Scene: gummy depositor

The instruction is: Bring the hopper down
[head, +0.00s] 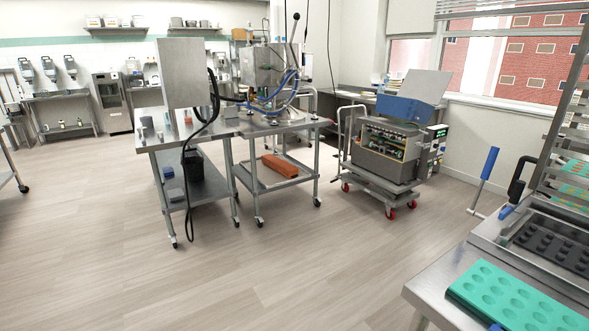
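The gummy depositor (268,92) stands on a steel wheeled table across the room, left of centre. It has blue hoses and an upright black-knobbed lever. A shiny steel box-shaped vessel (262,68) sits in its upper part and looks like the hopper, but I cannot tell for certain. Its lower part is partly hidden by hoses and fittings. A larger plain steel box (184,72) stands to its left on the neighbouring table. Neither of my grippers is in view.
A wheeled machine with a blue top (402,108) stands right of the tables. At the near right, a steel table (432,288) holds a green mould tray (515,298) and a dark mould tray (553,246). A rack is behind. The floor (290,270) in front is clear.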

